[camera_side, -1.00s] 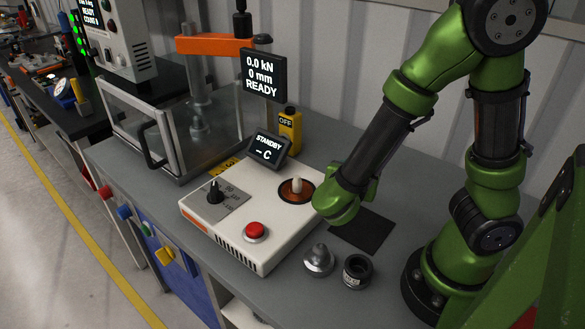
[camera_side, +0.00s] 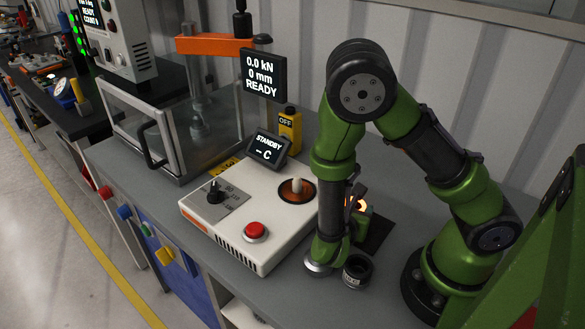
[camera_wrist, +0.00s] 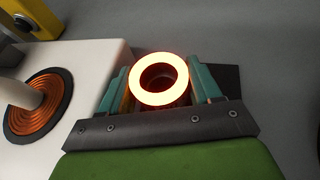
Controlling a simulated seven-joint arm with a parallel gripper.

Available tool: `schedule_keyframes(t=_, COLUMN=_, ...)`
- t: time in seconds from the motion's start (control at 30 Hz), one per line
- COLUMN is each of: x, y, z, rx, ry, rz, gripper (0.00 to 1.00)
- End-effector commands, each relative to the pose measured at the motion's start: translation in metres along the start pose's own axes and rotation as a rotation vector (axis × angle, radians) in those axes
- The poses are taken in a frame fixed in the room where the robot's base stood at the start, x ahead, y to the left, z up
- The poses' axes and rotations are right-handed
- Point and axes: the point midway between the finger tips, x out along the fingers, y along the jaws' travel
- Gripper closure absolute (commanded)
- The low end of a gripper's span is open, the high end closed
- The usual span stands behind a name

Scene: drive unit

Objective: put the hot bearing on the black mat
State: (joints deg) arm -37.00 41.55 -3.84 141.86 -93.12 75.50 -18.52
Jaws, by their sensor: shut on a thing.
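My gripper (camera_wrist: 160,86) is shut on the hot bearing (camera_wrist: 160,99), a ring glowing yellow-white with a red edge, held between two teal fingers. In the side view, the glowing bearing (camera_side: 361,204) shows partly behind my wrist, with my gripper (camera_side: 358,212) around it. The black mat (camera_side: 380,234) lies flat on the bench and is partly hidden by my arm. The bearing appears near or above the mat; its exact height cannot be told. A dark corner of the mat (camera_wrist: 229,77) shows behind the right finger in the wrist view.
The white induction heater (camera_side: 262,226), with a copper coil (camera_side: 297,191) and upright post, stands left of my gripper. Bench is clear behind the mat.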

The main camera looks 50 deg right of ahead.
Motion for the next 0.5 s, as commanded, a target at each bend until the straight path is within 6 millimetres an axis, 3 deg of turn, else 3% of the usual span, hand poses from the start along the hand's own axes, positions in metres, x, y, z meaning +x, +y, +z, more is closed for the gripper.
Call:
schedule_keyframes(t=0.4, x=0.0024, y=-0.0001, z=-0.0052, rx=0.001, ry=-0.001, rz=0.000, gripper=0.77)
schedule_keyframes(t=0.43, x=0.0024, y=0.0000, z=-0.0055, rx=0.001, ry=0.000, rz=0.000, gripper=0.34)
schedule_keyframes(t=0.5, x=0.0023, y=0.0000, z=-0.0053, rx=0.001, ry=0.000, rz=0.000, gripper=0.26)
